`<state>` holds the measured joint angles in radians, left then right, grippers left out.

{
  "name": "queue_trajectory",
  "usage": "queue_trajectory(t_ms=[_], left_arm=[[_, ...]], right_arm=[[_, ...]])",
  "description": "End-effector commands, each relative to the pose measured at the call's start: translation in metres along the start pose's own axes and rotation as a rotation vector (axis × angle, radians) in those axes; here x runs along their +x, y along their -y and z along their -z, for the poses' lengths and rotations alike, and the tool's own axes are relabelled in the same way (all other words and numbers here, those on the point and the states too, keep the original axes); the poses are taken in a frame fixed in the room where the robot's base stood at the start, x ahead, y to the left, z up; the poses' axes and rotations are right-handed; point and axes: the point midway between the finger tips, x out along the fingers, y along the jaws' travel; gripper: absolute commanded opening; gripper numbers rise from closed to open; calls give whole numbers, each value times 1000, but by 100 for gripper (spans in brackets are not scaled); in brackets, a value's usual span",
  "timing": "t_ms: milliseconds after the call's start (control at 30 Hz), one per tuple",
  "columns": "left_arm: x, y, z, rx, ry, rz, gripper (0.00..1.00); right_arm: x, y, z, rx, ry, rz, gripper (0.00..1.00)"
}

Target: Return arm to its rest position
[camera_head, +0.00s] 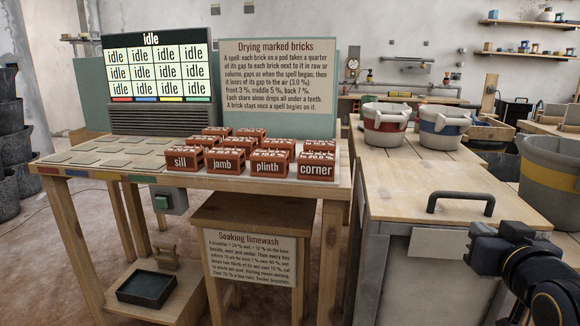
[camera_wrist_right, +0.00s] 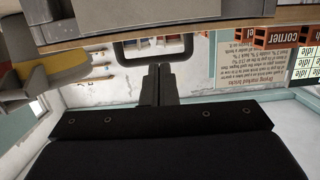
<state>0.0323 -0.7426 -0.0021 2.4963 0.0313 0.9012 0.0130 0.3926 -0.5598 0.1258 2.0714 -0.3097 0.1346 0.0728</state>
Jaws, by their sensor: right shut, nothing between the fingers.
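My right gripper (camera_head: 488,244) is at the lower right of the head view, just beside the front edge of the right workbench (camera_head: 400,190). In the right wrist view its two dark fingers (camera_wrist_right: 159,84) are together with nothing between them. A black handle (camera_head: 460,203) stands at the bench's front corner. It also shows beyond the fingertips in the right wrist view (camera_wrist_right: 153,47); I cannot tell the exact gap. My left gripper is not in view.
Labelled red bricks (camera_head: 226,161) stand on the left table, beside pale pads (camera_head: 110,150). Red-banded (camera_head: 385,125) and blue-banded (camera_head: 440,127) buckets stand on the right workbench. A yellow-banded bucket (camera_head: 550,175) is near my right arm.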

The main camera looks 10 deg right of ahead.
Motion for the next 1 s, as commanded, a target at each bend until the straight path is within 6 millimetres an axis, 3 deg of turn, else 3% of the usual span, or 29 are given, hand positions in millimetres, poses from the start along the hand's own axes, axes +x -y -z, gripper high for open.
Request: queue_trajectory(t_ms=[133, 300, 500, 700, 733, 1000], left_arm=[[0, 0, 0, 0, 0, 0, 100], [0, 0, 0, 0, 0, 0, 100], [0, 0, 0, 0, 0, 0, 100], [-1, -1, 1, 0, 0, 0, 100], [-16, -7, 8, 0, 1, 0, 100], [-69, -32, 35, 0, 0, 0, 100]], right_arm=[[-19, 28, -73, 64, 229, 83, 0], [-60, 66, -160, 120, 526, 205, 0], [-108, 96, -225, 144, 773, 322, 0], [-157, 117, -270, 147, 979, 431, 0], [-157, 116, -250, 149, 969, 423, 0], [-167, 118, -186, 149, 963, 419, 0]])
